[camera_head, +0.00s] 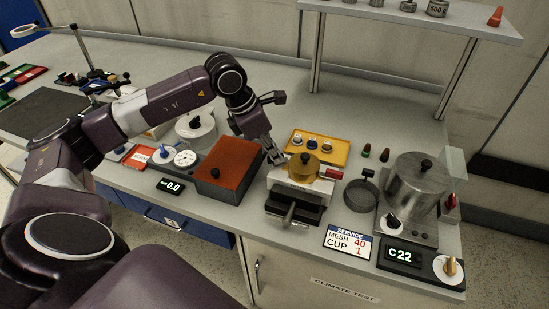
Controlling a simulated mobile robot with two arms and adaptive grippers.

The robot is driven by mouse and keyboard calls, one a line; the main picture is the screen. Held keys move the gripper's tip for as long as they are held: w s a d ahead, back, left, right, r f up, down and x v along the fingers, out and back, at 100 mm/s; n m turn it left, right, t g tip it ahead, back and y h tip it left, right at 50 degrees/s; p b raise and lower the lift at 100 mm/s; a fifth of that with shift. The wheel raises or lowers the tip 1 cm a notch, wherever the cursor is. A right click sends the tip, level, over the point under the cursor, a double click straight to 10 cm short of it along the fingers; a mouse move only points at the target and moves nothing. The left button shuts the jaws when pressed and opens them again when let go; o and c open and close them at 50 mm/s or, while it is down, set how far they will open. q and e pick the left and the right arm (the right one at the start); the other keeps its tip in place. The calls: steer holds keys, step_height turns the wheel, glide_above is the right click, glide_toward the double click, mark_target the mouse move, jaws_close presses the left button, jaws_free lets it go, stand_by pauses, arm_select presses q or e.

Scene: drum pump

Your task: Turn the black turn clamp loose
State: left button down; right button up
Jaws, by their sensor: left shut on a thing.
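My left gripper (275,156) reaches down from the upper left. Its fingers are closed at the left edge of the pump unit, beside its round brass-coloured part (302,166). They are shut on a small part there, which seems to be the black turn clamp; the fingers hide most of it. A black knob (307,158) stands on top of the brass part. The pump unit's front has a white block (300,188) and a dark base with a grey handle (289,214). My right gripper is not in view.
An orange-topped box (229,163) stands close on the left. A yellow tray (320,147) with small parts lies behind. A dark ring (360,196) and a steel pot (417,185) on a unit reading C22 stand to the right. A sign card (347,242) lies in front.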

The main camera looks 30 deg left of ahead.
arm_select(q)
steer(key=n+y+b, duration=0.1)
steer(key=n+b, duration=0.1)
steer(key=n+t+y+b, duration=0.1)
steer(key=n, duration=0.2)
steer(key=shift+d+n+b, duration=0.1)
steer(key=shift+n+b, duration=0.2)
steer(key=shift+b, duration=0.05)
steer(key=shift+r+n+y+b, duration=0.15)
steer(key=shift+n+y+b, duration=0.8)
steer(key=shift+n, duration=1.35)
steer(key=c, duration=2)
jaws_free()
steer(key=shift+c, duration=0.2)
steer(key=v, duration=1.1)
steer(key=shift+r, duration=0.4)
steer(key=shift+s+d, duration=0.1)
